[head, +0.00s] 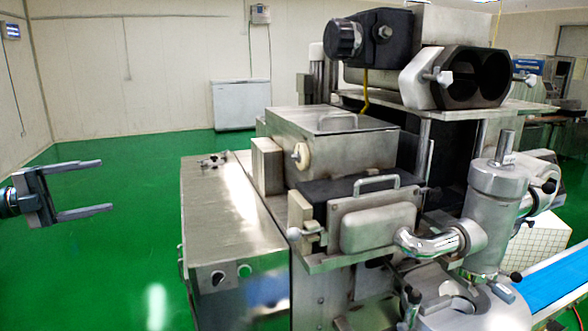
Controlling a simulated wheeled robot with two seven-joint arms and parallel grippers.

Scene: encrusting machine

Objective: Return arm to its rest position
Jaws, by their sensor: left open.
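My left gripper (104,186) comes in from the left edge in the head view. Its two long grey fingers are parallel, apart and pointing right, with nothing between them. It hangs over the green floor, left of the encrusting machine (221,225) and clear of it. Only the gripper and a bit of its wrist show. My right gripper is not in the head view.
The machine fills the middle and right, with metal housings, handles and a double-barrelled black opening (472,77) on top. A blue conveyor belt (555,279) runs at the lower right. A white chest (241,104) stands by the back wall. Green floor (110,255) is free at left.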

